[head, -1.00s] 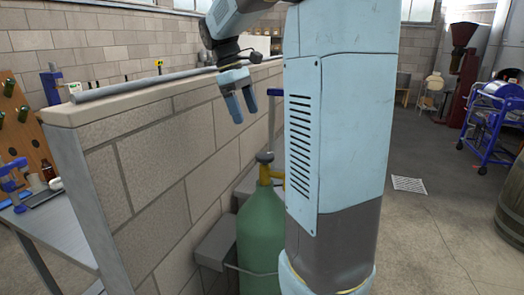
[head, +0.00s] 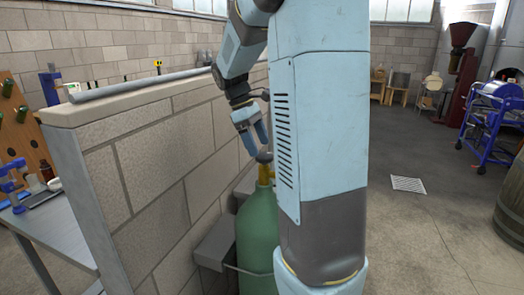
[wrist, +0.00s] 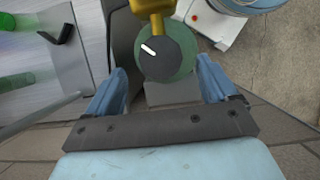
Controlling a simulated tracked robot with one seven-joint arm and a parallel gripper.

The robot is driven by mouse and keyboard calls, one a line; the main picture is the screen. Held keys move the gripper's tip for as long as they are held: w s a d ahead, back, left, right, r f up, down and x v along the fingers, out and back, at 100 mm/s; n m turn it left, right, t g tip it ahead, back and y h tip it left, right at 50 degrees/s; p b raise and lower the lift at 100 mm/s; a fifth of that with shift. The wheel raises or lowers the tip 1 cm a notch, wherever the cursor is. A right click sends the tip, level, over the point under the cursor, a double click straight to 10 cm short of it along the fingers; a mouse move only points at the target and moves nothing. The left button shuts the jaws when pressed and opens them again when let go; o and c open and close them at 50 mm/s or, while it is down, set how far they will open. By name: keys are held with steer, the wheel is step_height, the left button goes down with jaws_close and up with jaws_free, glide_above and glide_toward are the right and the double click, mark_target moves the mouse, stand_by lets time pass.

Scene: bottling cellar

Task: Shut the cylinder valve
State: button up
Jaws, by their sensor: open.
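The green gas cylinder (head: 257,238) stands upright against the block wall, partly hidden behind my column. Its yellow valve body (head: 266,174) is on top, with a dark round knob (head: 264,157). In the wrist view the valve knob (wrist: 159,60) is dark grey with a white pointer mark slanting toward the upper left, and the yellow valve body (wrist: 153,8) lies beyond it. My gripper (head: 259,150) is open, pointing down, just above the knob. In the wrist view the two blue fingers of my gripper (wrist: 165,82) stand apart on either side below the knob, with nothing between them.
The block wall (head: 150,165) runs close beside the cylinder, with a grey pipe (head: 140,84) on its top. A grey bracket (head: 222,245) sits against the wall by the cylinder. Open floor (head: 420,235) lies to the right.

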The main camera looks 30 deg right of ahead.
mark_target(264, 153)
steer(key=shift+x, duration=1.5)
steer(key=shift+c, duration=0.4)
steer(key=c, duration=0.9)
steer(key=shift+d, duration=0.15)
steer(key=shift+c, duration=0.2)
